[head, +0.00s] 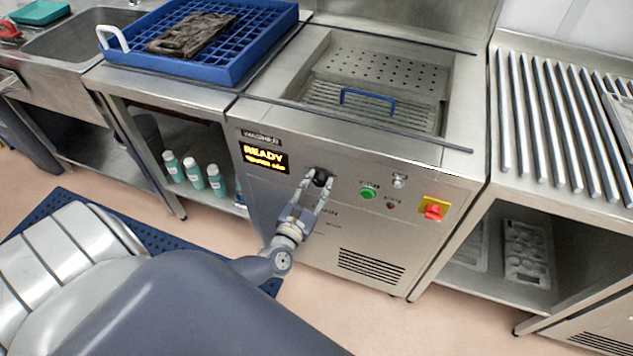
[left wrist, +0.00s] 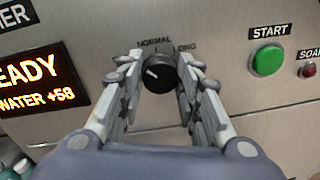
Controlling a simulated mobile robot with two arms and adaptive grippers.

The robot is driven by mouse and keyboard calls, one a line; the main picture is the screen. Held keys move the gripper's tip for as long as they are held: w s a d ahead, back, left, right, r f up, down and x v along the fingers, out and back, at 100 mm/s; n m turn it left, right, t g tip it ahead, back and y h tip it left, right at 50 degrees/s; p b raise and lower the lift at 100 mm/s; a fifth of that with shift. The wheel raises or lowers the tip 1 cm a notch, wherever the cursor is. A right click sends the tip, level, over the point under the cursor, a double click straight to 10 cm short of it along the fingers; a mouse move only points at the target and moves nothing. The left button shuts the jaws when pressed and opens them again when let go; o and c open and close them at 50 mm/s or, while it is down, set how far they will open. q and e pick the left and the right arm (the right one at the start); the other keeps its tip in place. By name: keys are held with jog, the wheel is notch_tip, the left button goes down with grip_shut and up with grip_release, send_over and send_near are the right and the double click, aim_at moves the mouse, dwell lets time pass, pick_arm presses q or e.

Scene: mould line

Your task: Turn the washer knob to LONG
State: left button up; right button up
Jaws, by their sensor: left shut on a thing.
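The washer (head: 345,235) is a steel unit with a lit display (head: 263,156) that reads READY. Its black knob (head: 320,178) sits on the front panel, right of the display. In the left wrist view the knob (left wrist: 159,73) shows a white pointer mark slanting to the upper left. The labels NORMAL and LONG stand above it, LONG to the right and partly hidden by a finger. My left gripper (head: 319,182) is shut on the knob, with one finger on each side of it. My right gripper is not in view.
Right of the knob are a green START button (head: 367,193), a small red button (head: 390,206) and a red switch on a yellow plate (head: 433,208). A blue tray (head: 255,62) with a dark mould (head: 188,34) stands on the counter at left.

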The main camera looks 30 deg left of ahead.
pick_arm(q)
jog(key=m+p, duration=0.1)
jog(key=m, duration=0.4)
jog(key=m+p, duration=0.1)
jog(key=m, duration=0.3)
jog(key=shift+d+r+p, duration=0.1)
jog(key=shift+p, duration=0.3)
jog(key=m, duration=0.2)
jog(key=m+p, duration=0.1)
jog(key=m, duration=0.2)
jog(key=shift+g+y, duration=0.3)
jog(key=m+p, duration=0.1)
jog(key=m, duration=0.2)
jog(key=shift+d, duration=0.1)
jog(key=shift+m, duration=0.3)
jog(key=o, duration=1)
jog(key=shift+o, duration=0.2)
